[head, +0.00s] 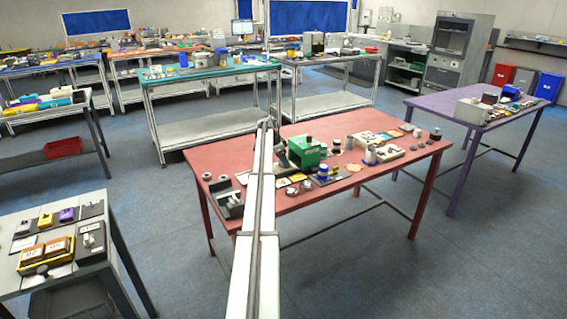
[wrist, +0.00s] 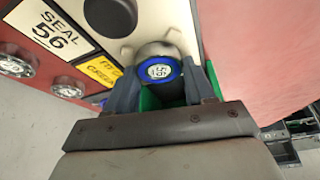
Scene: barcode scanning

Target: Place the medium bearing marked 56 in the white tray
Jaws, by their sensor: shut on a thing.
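In the wrist view my gripper (wrist: 163,84) is shut on a round bearing (wrist: 158,72). The bearing has a blue ring around a pale face that appears to read 56, and it sits between the two grey fingertips. A grey metal cylindrical part (wrist: 157,48) shows just beyond it; I cannot tell whether it belongs to the bearing. In the head view my arm covers part of the red table, and the gripper and bearing cannot be made out clearly. A pale tray-like block (head: 393,151) stands on that table; I cannot tell whether it is the white tray.
In the wrist view, a cream surface (wrist: 135,14) lies beyond the fingers, with a SEAL 56 label (wrist: 55,27) and a yellow label (wrist: 97,72) beside it. A green box (head: 305,152) stands mid-table in the head view. The red table's front right (head: 375,182) is mostly clear.

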